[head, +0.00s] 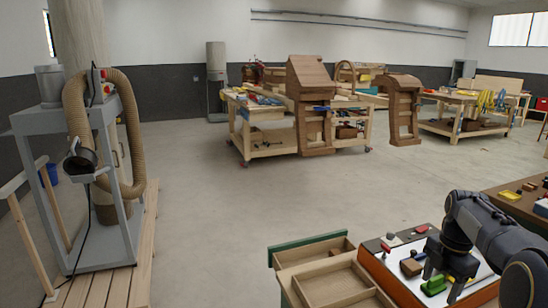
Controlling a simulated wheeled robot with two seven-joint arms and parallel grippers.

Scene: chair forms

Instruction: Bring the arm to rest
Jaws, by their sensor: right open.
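My right arm comes in from the lower right of the head view. Its right gripper (441,282) points down over a white-topped work surface (390,264) with a brown-orange edge. The gripper is open. A green item (433,286) shows right at the fingers; I cannot tell whether they touch it. My left gripper is out of view.
Small red and grey items lie at the work surface's back edge. Wooden drawers (330,280) stand open to its left. A dust collector (80,150) with a hose stands at left. Workbenches (262,142) with wooden chair forms (312,105) stand farther back. The middle floor is clear.

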